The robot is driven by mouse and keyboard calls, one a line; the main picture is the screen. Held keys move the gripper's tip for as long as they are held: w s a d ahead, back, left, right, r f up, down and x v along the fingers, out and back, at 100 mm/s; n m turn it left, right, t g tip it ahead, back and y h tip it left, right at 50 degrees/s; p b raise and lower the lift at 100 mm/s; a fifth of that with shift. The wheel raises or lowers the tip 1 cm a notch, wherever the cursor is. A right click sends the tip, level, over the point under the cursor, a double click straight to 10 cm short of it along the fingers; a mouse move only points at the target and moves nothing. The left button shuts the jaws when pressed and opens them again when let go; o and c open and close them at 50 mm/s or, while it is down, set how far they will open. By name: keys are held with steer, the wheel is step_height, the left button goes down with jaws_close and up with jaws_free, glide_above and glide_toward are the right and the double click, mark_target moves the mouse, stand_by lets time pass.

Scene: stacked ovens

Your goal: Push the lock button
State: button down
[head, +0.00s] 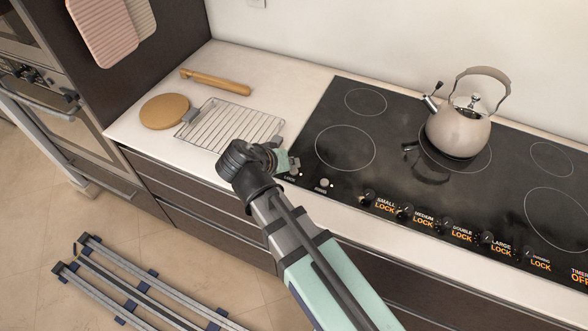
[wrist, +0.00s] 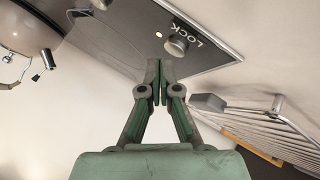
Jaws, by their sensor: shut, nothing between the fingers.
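The lock button (wrist: 177,45) is a small round metal knob on the black cooktop, beside the white word LOCK and a small lit light (wrist: 159,34). In the head view it shows at the cooktop's front left corner (head: 295,172), partly behind my gripper. My gripper (wrist: 157,66) is shut and empty, its fingertips together just beside the button in the wrist view. In the head view my gripper (head: 290,163) hangs over that corner. I cannot tell whether the fingertips touch the button or the glass.
A beige kettle (head: 460,130) stands on a back burner. A similar knob (head: 323,184) and several dials marked LOCK line the cooktop's front edge. A wire rack (head: 230,125), a round wooden board (head: 165,110) and a rolling pin (head: 215,82) lie on the white counter to the left.

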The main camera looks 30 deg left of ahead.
mark_target(292, 171)
steer(key=shift+f, duration=0.1)
steer(key=shift+f+b, duration=0.35)
steer(key=shift+b, duration=0.05)
steer(key=shift+f, duration=0.1)
stand_by(0.6)
steer(key=shift+r+p, duration=0.3)
steer(key=shift+r, duration=0.3)
steer(key=shift+r+p, duration=1.8)
steer(key=shift+r, duration=1.2)
stand_by(0.4)
